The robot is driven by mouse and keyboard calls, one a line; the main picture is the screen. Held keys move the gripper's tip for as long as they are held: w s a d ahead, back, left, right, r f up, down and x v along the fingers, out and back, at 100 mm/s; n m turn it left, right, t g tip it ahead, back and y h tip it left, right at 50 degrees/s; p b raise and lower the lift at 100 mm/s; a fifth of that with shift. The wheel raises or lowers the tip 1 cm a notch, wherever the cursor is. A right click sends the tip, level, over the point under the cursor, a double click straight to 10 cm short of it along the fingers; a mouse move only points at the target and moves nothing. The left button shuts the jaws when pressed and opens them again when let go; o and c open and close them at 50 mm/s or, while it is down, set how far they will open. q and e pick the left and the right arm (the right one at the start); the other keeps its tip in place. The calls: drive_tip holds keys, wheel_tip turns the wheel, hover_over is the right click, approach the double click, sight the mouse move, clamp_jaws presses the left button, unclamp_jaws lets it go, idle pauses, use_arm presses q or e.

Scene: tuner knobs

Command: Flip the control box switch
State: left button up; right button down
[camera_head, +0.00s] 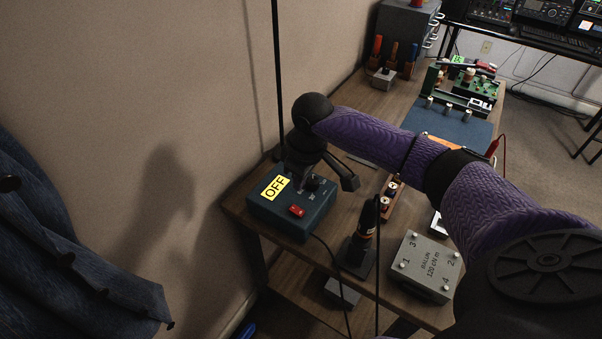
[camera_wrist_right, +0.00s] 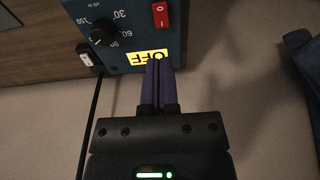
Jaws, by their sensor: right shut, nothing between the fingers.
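The control box (camera_head: 318,219) is dark blue and sits at the near left corner of the wooden bench. Its yellow label (camera_head: 275,187) reads OFF. It carries a red rocker switch (camera_head: 297,210) and a black knob (camera_head: 313,183). The right wrist view shows the red switch (camera_wrist_right: 160,14), the knob (camera_wrist_right: 103,32) and the OFF label (camera_wrist_right: 150,57). My right gripper (camera_wrist_right: 158,62) is shut and empty, its purple fingertips over the label's edge, below the switch in that picture. Contact cannot be told. In the head view its fingers are largely hidden. My left gripper is out of view.
A screwdriver (camera_head: 368,218) stands upright in a dark holder right of the box. A grey BALUN box (camera_head: 426,266) lies farther right. A black pole (camera_head: 279,75) rises behind the box, close to my wrist. A blue mat (camera_head: 455,128) and a green circuit board (camera_head: 470,88) lie farther back.

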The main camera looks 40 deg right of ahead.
sight(295, 207)
drive_tip(key=f, duration=0.2)
drive_tip(key=f+b, duration=0.1)
drive_tip(key=f, duration=0.1)
drive_tip(key=f+b, duration=0.1)
drive_tip(key=f, duration=0.1)
drive_tip(key=shift+w+a+f, duration=0.15)
drive_tip(key=shift+w+f, duration=0.25)
drive_tip(key=shift+w+f+b, duration=0.1)
drive_tip(key=shift+f+b, duration=0.2)
drive_tip(key=shift+f, duration=0.2)
